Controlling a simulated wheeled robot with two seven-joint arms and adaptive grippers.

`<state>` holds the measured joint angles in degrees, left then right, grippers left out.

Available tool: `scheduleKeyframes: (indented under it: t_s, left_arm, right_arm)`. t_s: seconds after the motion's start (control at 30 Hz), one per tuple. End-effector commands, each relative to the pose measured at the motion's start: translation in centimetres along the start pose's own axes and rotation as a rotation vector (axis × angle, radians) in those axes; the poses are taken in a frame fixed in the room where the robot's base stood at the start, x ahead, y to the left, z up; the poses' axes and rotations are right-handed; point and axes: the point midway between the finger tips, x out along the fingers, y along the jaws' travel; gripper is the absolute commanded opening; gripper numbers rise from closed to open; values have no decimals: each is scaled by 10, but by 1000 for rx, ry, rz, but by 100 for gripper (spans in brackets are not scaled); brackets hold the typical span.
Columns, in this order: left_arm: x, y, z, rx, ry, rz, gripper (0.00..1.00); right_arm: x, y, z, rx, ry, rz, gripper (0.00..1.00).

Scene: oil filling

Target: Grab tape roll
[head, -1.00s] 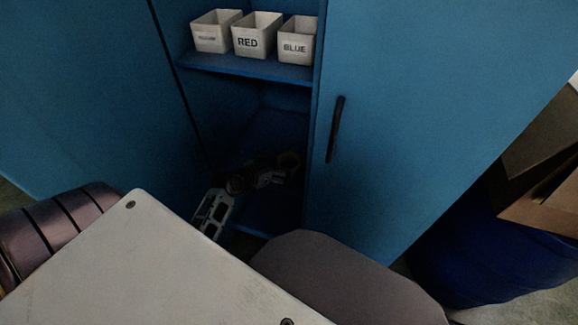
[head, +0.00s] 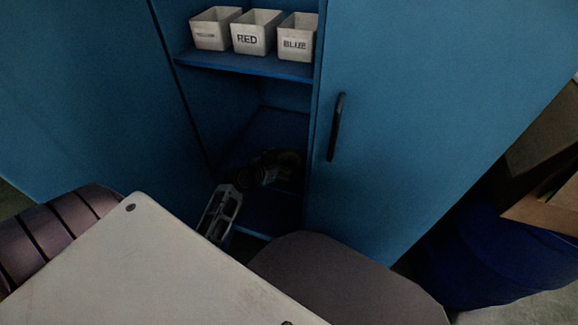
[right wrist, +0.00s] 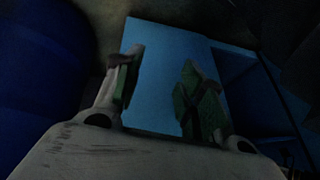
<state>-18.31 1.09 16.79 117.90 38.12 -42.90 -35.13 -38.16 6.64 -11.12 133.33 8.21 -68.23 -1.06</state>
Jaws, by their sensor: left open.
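My left gripper (head: 274,173) reaches into the dark lower compartment of the blue cabinet, and its jaws are open. A dim, rounded brownish shape (head: 290,157), which looks like the tape roll, is at the fingers. The gripper and shadow partly hide it, and I cannot tell whether they touch. My right gripper (right wrist: 160,90) shows in the right wrist view with its two green-padded fingers apart and nothing between them. The right gripper is not in the head view.
The blue cabinet's shelf (head: 245,66) holds three white bins, with RED (head: 252,39) and BLUE (head: 296,44) labels readable. A blue drum (head: 500,260) and a cardboard box (head: 548,205) stand right.

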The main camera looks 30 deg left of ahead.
Motion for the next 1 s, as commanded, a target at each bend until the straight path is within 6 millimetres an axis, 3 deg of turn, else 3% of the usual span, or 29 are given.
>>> scheduleKeyframes:
  t_s: [0.1,0.3,0.93,1.0]
  left_arm:
    - [10,0,1,-2,1,1,100]
    - [24,0,1,-1,0,0,100]
    - [29,0,0,0,-1,0,100]
    - [29,0,0,0,-1,0,91]
  right_arm:
    - [14,0,12,8,0,-8,40]
    - [25,0,15,16,24,-19,40]
    - [28,0,13,19,40,-22,40]
    - [28,0,13,20,40,-22,40]
